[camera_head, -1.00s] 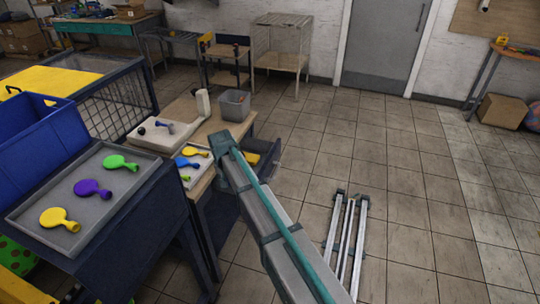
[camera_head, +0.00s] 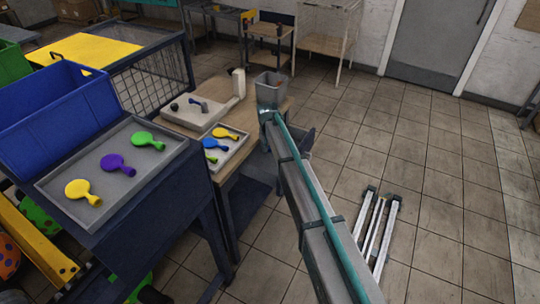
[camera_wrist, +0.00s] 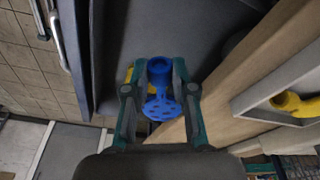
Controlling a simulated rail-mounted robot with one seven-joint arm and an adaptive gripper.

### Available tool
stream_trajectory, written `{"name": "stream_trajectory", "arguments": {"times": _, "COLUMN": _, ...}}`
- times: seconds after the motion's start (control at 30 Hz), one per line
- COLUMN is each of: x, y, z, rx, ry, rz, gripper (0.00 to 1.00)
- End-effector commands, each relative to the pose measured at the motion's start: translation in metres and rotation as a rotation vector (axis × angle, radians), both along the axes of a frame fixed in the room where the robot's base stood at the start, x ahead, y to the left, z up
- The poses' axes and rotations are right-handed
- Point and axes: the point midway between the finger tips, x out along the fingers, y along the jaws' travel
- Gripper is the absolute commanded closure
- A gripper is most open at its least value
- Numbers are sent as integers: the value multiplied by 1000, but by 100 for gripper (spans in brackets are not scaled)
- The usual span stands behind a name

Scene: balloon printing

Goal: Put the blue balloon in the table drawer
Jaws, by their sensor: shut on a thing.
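A yellow thing (camera_wrist: 128,74) shows partly behind the left finger, low in the drawer. In the head view my arm hides the gripper and most of the drawer (camera_head: 309,137). Another blue balloon (camera_head: 215,145) lies in the small tray on the wooden table.
The small tray (camera_head: 222,163) also holds yellow and green balloons. A larger tray (camera_head: 135,193) with yellow, purple and green balloons is at left, beside a blue crate (camera_head: 55,125). Metal rails (camera_head: 375,232) lie on the floor at right.

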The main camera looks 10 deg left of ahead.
Motion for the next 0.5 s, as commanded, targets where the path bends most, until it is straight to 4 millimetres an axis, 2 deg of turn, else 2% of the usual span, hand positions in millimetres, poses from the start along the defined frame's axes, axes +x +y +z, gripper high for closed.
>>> {"name": "stream_trajectory", "arguments": {"times": 0.03, "x": 9, "y": 1, "z": -13, "rx": -1, "ry": 2, "rz": 0, "gripper": 100}}
{"name": "stream_trajectory", "arguments": {"times": 0.1, "x": 16, "y": 2, "z": -20, "rx": 0, "ry": 1, "rz": 0, "gripper": 100}}
{"name": "stream_trajectory", "arguments": {"times": 0.37, "x": 26, "y": 2, "z": -33, "rx": 0, "ry": 0, "rz": 0, "gripper": 100}}
{"name": "stream_trajectory", "arguments": {"times": 0.5, "x": 40, "y": 4, "z": -50, "rx": 0, "ry": 2, "rz": 0, "gripper": 100}}
